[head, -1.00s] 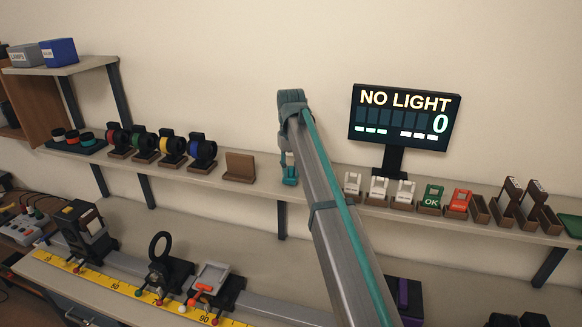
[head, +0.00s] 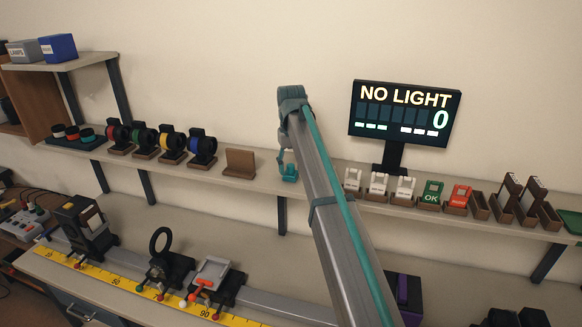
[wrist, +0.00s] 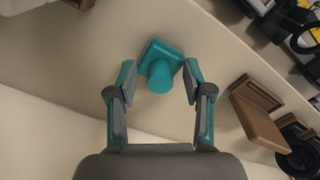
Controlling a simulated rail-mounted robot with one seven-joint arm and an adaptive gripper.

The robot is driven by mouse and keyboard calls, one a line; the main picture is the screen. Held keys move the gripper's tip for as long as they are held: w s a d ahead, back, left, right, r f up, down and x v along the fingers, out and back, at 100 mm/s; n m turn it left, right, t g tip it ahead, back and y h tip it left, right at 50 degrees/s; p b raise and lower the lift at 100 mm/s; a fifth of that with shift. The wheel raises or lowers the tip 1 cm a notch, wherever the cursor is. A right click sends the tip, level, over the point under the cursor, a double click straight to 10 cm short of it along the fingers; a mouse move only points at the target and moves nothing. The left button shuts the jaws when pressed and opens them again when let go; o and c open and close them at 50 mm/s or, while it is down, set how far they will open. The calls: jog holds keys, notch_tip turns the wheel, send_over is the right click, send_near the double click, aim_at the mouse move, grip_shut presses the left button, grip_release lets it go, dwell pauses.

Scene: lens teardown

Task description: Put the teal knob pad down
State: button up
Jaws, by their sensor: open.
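The teal knob pad (wrist: 160,65) shows in the wrist view as a square base with a round knob on top. It sits on the pale shelf, between and just beyond the fingertips of my open gripper (wrist: 158,78). A gap shows between the knob and each finger. In the head view the teal pad (head: 290,177) is on the shelf just left of my arm, below the arm's end. My gripper is mostly hidden behind the arm there.
An empty brown holder (head: 239,163) stands left of the pad, beside several coloured ring holders (head: 172,146). White tags (head: 378,184) in holders stand to the right. A display (head: 404,115) reads NO LIGHT and 0. The bench rail (head: 130,290) lies below.

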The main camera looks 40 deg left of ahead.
aim_at(291, 166)
notch_tip(291, 166, up, 12)
jog(key=b, duration=0.4)
jog(key=shift+f, duration=0.1)
